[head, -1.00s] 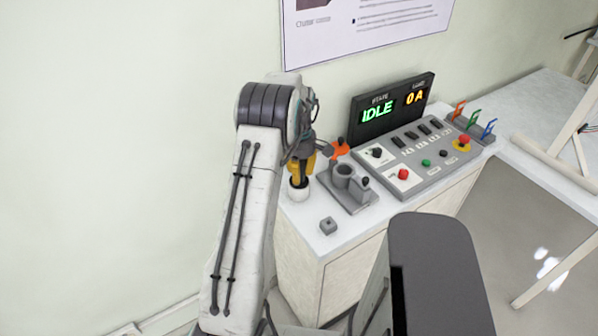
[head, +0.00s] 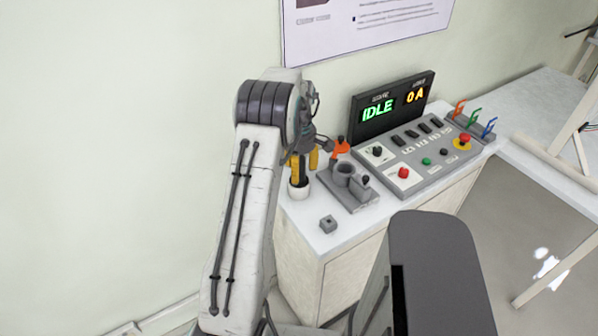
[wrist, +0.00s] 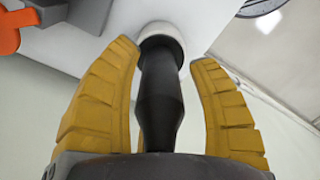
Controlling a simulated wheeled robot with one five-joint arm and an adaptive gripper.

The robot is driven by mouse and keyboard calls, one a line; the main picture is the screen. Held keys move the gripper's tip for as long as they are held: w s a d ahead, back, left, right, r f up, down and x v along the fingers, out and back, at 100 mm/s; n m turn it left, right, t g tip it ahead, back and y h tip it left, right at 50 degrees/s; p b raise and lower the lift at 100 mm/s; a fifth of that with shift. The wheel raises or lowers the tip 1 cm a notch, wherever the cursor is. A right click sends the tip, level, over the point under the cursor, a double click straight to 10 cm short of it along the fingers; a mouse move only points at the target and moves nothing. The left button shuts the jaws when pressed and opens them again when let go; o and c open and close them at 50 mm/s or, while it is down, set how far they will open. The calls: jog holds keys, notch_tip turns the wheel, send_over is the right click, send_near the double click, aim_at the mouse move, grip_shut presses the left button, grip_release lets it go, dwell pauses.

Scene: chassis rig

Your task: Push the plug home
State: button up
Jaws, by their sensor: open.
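A black, plug-like piece (wrist: 160,100) with a waisted body shows in the wrist view. Its far end meets a white round collar (wrist: 163,36), which also shows near the left edge of the bench in the head view (head: 299,191). I cannot tell how deep the black piece sits in it. My gripper (wrist: 172,52) is open, its yellow fingers on either side of the black piece with gaps on both sides. In the head view my gripper (head: 303,163) is above the collar. My palm hides the near end of the black piece.
A grey fixture with a round cup (head: 343,172) stands right of the collar. The control panel (head: 415,155) and a display (head: 392,105) reading IDLE and 0 A stand further right. The wall is close behind.

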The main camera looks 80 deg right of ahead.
notch_tip(320, 180, up, 10)
jog(key=shift+r, duration=0.25)
dwell(0.6)
jog(key=shift+w, duration=0.1)
